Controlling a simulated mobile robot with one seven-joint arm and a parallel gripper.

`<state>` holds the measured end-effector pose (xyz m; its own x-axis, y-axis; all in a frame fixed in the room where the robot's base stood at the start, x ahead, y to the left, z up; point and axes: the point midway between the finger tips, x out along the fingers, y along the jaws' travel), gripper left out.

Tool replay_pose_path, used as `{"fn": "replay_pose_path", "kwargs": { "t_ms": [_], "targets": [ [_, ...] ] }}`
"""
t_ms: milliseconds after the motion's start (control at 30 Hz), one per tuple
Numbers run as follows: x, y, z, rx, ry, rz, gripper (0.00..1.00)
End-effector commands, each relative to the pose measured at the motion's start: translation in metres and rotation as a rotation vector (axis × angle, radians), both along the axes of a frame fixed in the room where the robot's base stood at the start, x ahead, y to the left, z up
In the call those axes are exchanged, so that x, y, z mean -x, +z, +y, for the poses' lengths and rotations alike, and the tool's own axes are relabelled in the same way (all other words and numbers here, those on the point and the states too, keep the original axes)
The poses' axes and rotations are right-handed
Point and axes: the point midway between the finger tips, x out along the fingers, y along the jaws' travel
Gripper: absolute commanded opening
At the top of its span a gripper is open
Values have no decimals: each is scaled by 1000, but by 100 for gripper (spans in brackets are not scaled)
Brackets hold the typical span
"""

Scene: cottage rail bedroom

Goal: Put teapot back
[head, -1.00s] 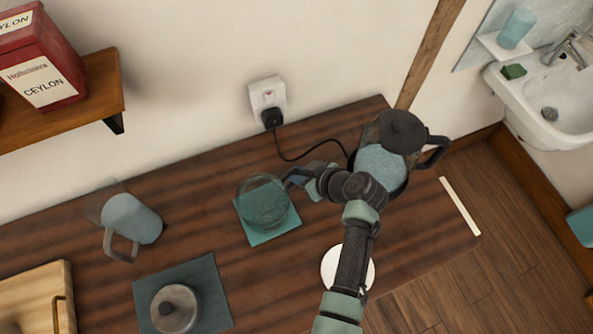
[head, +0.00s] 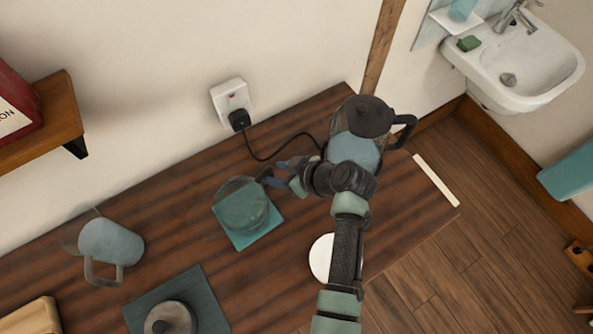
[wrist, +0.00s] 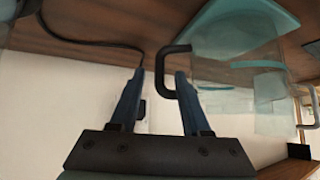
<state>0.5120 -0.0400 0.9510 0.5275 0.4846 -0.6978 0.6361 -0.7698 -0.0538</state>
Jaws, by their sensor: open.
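A clear glass teapot (head: 241,207) stands on a teal square mat (head: 250,239) on the dark wooden counter. My gripper (head: 270,178) is beside its upper right side, fingers toward it. In the wrist view the picture is upside down; the teapot (wrist: 232,50) is at the upper right, with its dark handle (wrist: 168,82) between or just beyond the fingertips of my open gripper (wrist: 160,74). Whether the fingers touch the handle I cannot tell. A grey round lidded thing (head: 170,318) sits on a dark mat (head: 205,290) at the front.
A glass kettle with a black lid (head: 362,118) stands close behind my wrist. Its cord (head: 268,156) runs to the wall socket (head: 232,100). A grey-blue jug (head: 110,243) stands left, and a white disc (head: 320,257) lies beside my arm.

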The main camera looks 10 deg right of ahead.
Motion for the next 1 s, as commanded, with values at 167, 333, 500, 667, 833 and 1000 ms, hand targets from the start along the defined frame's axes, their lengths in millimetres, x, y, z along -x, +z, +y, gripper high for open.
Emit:
{"fn": "replay_pose_path", "kwargs": {
  "t_ms": [167, 333, 500, 667, 833, 1000],
  "targets": [
    [20, 25, -19, 2, -4, -2, 47],
    [36, 46, -34, 1, -4, -2, 47],
    [46, 60, -43, -1, -1, -1, 47],
    [49, 64, -45, -1, -1, 1, 47],
    [26, 88, -50, 48, -51, -48, 47],
    [-45, 201, -56, 154, -260, -299, 47]
  ]
}}
